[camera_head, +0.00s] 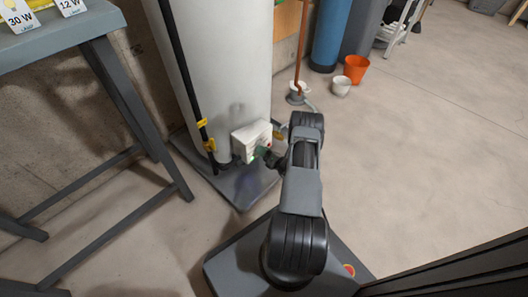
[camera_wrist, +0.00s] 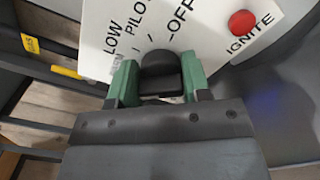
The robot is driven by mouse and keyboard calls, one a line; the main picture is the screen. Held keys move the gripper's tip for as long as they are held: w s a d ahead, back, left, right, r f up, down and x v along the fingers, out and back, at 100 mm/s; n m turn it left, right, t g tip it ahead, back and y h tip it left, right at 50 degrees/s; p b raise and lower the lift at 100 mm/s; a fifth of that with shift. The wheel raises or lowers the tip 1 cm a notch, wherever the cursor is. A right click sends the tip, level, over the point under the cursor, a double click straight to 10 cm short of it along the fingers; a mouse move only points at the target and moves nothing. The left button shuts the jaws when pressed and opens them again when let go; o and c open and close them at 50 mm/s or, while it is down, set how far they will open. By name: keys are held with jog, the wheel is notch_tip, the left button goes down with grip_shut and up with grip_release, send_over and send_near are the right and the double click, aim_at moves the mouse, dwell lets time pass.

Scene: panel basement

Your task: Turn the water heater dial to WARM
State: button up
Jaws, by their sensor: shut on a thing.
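The water heater (camera_head: 222,70) is a tall white cylinder on a grey base. A white control box (camera_head: 249,138) sits low on its front. The dial's pointer and exact setting are hidden. In the head view my gripper (camera_head: 262,153) reaches the box from the right.
A red ignite button (camera_wrist: 242,23) is right of the dial on the panel. A black pipe with yellow clips (camera_head: 203,123) runs down the heater's left side. A grey table (camera_head: 75,40) stands left. An orange bucket (camera_head: 356,68) and white pot (camera_head: 341,86) stand behind. The floor right is clear.

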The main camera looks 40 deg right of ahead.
dwell(0.3)
jog(key=o, duration=0.9)
jog(key=s+d+p, duration=0.2)
jog(key=s+p, duration=0.2)
jog(key=s, duration=0.9)
jog(key=shift+s+d, duration=0.25)
jog(key=shift+r, duration=0.1)
